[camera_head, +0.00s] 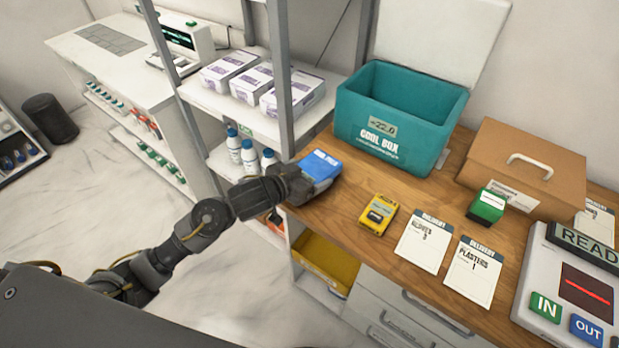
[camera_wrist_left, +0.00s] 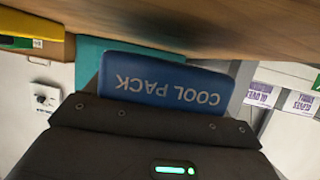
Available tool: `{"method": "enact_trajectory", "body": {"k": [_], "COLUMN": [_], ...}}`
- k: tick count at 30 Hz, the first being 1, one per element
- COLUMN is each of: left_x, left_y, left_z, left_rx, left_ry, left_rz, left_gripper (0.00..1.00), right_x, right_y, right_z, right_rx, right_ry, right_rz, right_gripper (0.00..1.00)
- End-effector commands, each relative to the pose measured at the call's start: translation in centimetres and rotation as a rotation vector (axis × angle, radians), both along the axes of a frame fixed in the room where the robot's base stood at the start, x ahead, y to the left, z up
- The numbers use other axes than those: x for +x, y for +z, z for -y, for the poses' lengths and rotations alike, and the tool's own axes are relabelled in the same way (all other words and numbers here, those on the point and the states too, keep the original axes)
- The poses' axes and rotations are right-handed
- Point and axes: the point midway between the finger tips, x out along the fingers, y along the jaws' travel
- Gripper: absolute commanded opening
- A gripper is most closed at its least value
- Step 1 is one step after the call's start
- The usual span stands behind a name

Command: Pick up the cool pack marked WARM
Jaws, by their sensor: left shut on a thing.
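A blue cool pack (camera_head: 320,165) is at the left end of the wooden counter in the head view. My left gripper (camera_head: 300,181) is at its near left side and shut on it. In the left wrist view the pack (camera_wrist_left: 165,82) shows upside-down COOL PACK lettering, with my dark gripper body (camera_wrist_left: 160,130) right against it. The fingertips are hidden. I cannot read a WARM mark on the pack in either view. Whether it touches the counter I cannot tell. My right gripper is not in view.
An open teal cool box (camera_head: 390,165) stands behind the pack. A yellow device (camera_head: 377,214), delivery cards (camera_head: 424,240), a green-and-white box (camera_head: 487,206) and a brown case (camera_head: 540,145) with a handle are to the right. A shelf with white boxes (camera_head: 265,80) and bottles is at the left.

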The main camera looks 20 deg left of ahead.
Motion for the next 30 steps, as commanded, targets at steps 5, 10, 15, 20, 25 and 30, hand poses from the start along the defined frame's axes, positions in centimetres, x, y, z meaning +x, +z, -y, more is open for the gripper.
{"method": "enact_trajectory", "body": {"k": [5, 10, 15, 20, 25, 30], "left_x": [-2.1, -6.2, -10.9, -11.7, -12.2, -12.6], "left_y": [4.2, 7.9, 10.0, 11.2, 11.4, 11.2], "left_z": [1.1, 3.0, 5.1, 5.9, 6.0, 5.9], "left_rx": [-0.004, -0.007, -0.013, -0.021, -0.017, -0.008], "left_ry": [-0.005, -0.006, -0.005, -0.013, -0.009, -0.002], "left_rz": [0.009, 0.006, 0.006, 0.005, 0.007, 0.004], "left_gripper": [0.46, 0.46, 0.46, 0.46, 0.46, 0.46], "right_x": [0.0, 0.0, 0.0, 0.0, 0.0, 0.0], "right_y": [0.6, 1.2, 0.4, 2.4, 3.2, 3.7], "right_z": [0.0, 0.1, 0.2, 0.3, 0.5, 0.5], "right_rx": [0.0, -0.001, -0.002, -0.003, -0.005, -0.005], "right_ry": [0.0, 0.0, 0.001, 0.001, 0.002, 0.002], "right_rz": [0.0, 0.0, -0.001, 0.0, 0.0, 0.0], "right_gripper": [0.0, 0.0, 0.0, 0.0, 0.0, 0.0]}}
